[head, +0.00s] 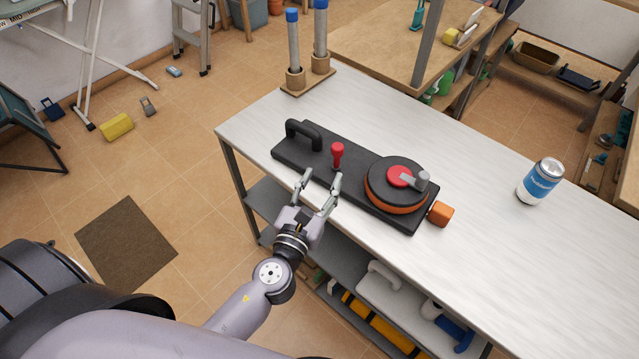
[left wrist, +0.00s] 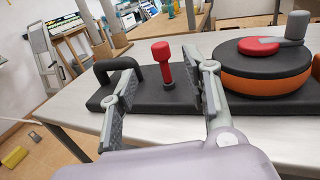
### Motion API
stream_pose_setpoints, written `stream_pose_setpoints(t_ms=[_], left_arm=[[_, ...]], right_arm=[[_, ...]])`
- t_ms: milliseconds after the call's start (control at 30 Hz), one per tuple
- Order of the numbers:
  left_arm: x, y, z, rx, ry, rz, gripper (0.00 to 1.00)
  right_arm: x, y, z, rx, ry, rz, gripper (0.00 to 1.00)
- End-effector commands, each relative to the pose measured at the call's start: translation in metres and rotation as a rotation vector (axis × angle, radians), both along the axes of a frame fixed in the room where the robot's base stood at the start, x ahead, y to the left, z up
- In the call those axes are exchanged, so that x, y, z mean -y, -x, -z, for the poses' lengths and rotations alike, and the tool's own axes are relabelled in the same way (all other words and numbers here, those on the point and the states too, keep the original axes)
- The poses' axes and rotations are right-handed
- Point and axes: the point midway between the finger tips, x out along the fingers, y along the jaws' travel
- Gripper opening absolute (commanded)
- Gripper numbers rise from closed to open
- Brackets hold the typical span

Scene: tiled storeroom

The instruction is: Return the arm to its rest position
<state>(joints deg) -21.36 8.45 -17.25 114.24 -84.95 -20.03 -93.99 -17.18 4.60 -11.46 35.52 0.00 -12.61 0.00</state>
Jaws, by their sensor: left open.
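My left gripper (head: 321,188) is open and empty at the near edge of the white table. It is in front of a black board device (head: 320,167) lying on the table. In the left wrist view the two fingers (left wrist: 163,97) stand apart, with a red-topped knob (left wrist: 163,66) on the device between and beyond them. My right gripper is not in view.
The table top (head: 500,240) is mostly bare right of the device. A blue and white can (head: 540,181) stands there. Two blue-capped tubes (head: 294,55) stand on a wooden base at the far left corner. A shelf below the table holds tools. Open tiled floor lies to the left.

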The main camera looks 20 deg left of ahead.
Motion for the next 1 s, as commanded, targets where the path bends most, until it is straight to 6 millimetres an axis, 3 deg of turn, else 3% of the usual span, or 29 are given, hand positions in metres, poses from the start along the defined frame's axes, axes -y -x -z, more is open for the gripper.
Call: stream_pose_setpoints(t_ms=[700,767,867,1000], left_arm=[[-0.006,0.006,-0.001,-0.003,0.054,-0.023,0.44],[-0.017,0.008,-0.002,-0.011,0.154,-0.067,0.44],[-0.047,0.017,-0.001,-0.029,0.454,-0.201,0.44],[-0.091,0.045,0.021,-0.058,1.039,-0.478,0.44]], right_arm=[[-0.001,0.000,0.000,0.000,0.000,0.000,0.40],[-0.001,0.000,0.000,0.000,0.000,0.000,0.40],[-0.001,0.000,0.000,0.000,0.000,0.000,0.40],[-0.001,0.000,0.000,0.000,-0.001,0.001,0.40]])
